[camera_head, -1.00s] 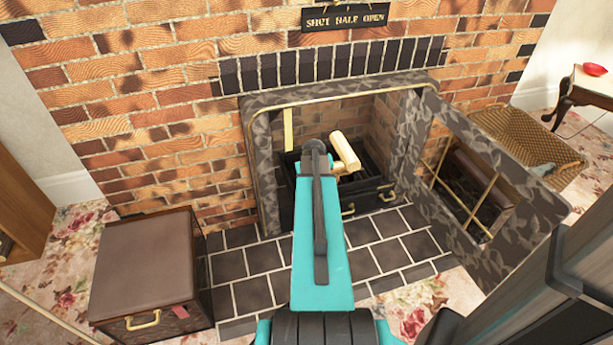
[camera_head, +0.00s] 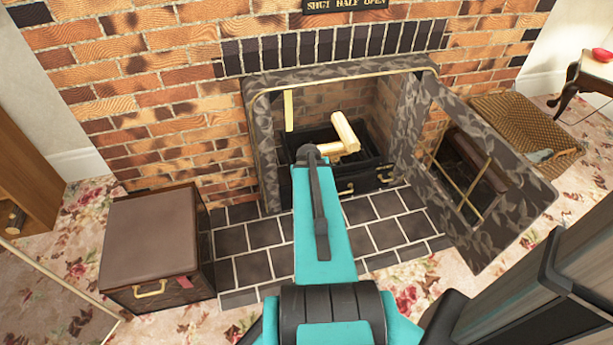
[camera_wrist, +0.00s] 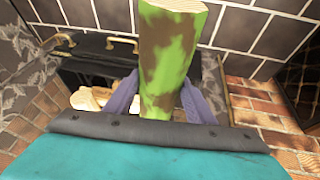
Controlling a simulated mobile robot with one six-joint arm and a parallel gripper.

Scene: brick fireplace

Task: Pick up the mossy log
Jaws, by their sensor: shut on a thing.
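The mossy log (camera_wrist: 168,55), green with brown patches and a pale cut end, stands large in the middle of the wrist view. My gripper (camera_wrist: 160,98) has one purple finger on each side of it and is shut on it. The log's lower part is hidden behind the front of my gripper. Dark tiles with pale joints show behind the log. In the head view my teal arm hides both the gripper and the mossy log.
Pale logs (camera_head: 345,131) lie in the open fireplace. Its patterned door (camera_head: 527,215) stands swung open at the right, with a woven basket (camera_head: 525,125) behind it. A brown box (camera_head: 152,240) stands at the left. The tiled hearth (camera_head: 262,235) is clear around my arm.

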